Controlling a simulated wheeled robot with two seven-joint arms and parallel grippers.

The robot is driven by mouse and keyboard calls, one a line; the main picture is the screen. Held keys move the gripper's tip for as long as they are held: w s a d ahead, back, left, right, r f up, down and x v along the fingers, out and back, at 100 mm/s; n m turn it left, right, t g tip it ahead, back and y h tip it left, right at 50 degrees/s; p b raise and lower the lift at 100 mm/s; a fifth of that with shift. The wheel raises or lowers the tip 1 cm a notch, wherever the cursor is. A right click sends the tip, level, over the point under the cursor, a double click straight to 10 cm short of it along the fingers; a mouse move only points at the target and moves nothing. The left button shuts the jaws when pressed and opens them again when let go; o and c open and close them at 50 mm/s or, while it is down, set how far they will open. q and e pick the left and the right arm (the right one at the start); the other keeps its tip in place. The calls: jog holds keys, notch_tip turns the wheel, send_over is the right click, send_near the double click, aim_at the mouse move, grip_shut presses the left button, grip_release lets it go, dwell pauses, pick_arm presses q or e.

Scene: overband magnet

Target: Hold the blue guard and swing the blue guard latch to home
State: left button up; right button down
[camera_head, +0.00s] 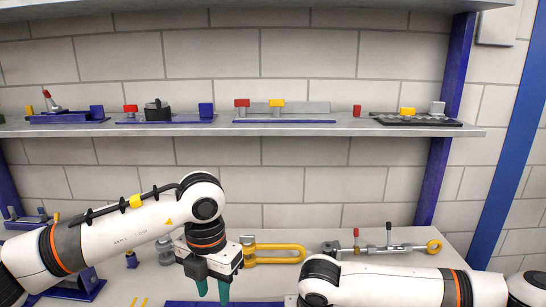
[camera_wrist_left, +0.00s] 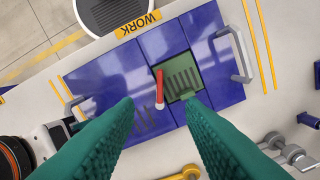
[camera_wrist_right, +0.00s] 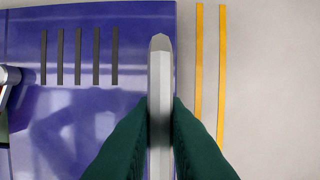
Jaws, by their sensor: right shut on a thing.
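The blue guard (camera_wrist_left: 105,80) is a flat panel with dark slots and grey handles; it also fills the left of the right wrist view (camera_wrist_right: 75,130). A red latch lever (camera_wrist_left: 160,88) stands near its middle, beside a green slotted opening (camera_wrist_left: 184,80). My left gripper (camera_head: 213,295) points down, open and empty. In the left wrist view its two green fingers are apart, with the latch between and beyond their tips, not touched. My right gripper (camera_wrist_right: 160,110) is shut on a grey guard handle (camera_wrist_right: 160,70). In the head view the latch and right gripper are hidden.
A second grey handle (camera_wrist_left: 238,50) is on the guard's far side. A yellow WORK label (camera_wrist_left: 138,24) and yellow stripes mark the pale bench. A yellow fork-shaped piece (camera_head: 290,254) and a toggle clamp (camera_head: 388,247) lie behind my arms. A shelf (camera_head: 300,127) with small fixtures runs above.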

pick_arm(q)
jog(key=shift+r, duration=1.9)
pick_arm(e)
jog(key=c, duration=1.4)
grip_release()
jog(key=shift+o, duration=0.2)
